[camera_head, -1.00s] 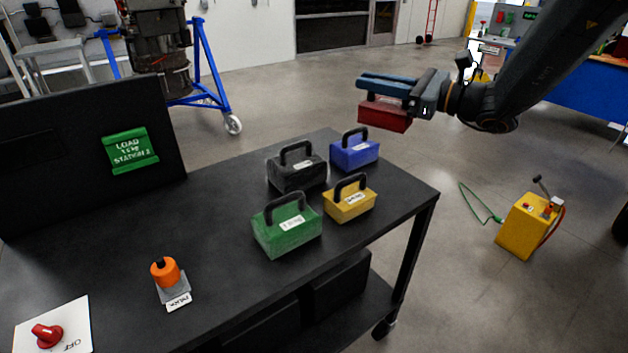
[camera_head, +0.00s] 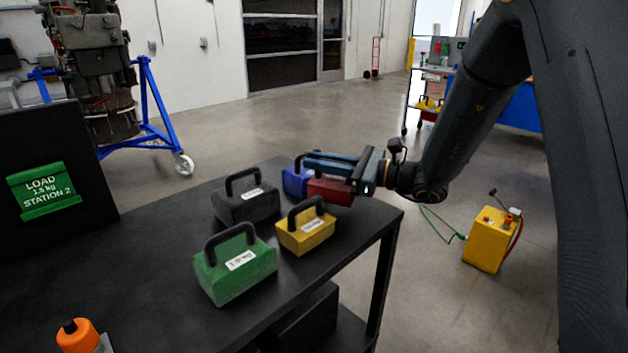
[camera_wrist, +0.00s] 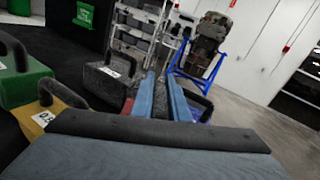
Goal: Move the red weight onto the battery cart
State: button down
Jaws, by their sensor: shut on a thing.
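The red weight (camera_head: 332,191) is held in my gripper (camera_head: 325,165) at the right end of the black wheeled cart (camera_head: 150,255). My gripper is shut on it from above, and the blue fingers hide its handle. The weight hangs low, right beside the blue weight (camera_head: 296,180) and partly in front of it. I cannot tell whether its bottom touches the cart top. In the wrist view my fingers (camera_wrist: 166,100) show, with only a red sliver of the weight (camera_wrist: 128,106) visible beside them.
A black weight (camera_head: 245,204), a yellow weight (camera_head: 305,236) and a green weight (camera_head: 235,270) stand close by on the cart. A green load sign (camera_head: 43,190) is at the left. A yellow box (camera_head: 486,240) with a green cable stands on the floor at right.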

aim_at(319, 177)
jog(key=shift+f, duration=1.95)
jog(key=shift+f, duration=0.15)
jog(key=c, duration=1.7)
grip_release()
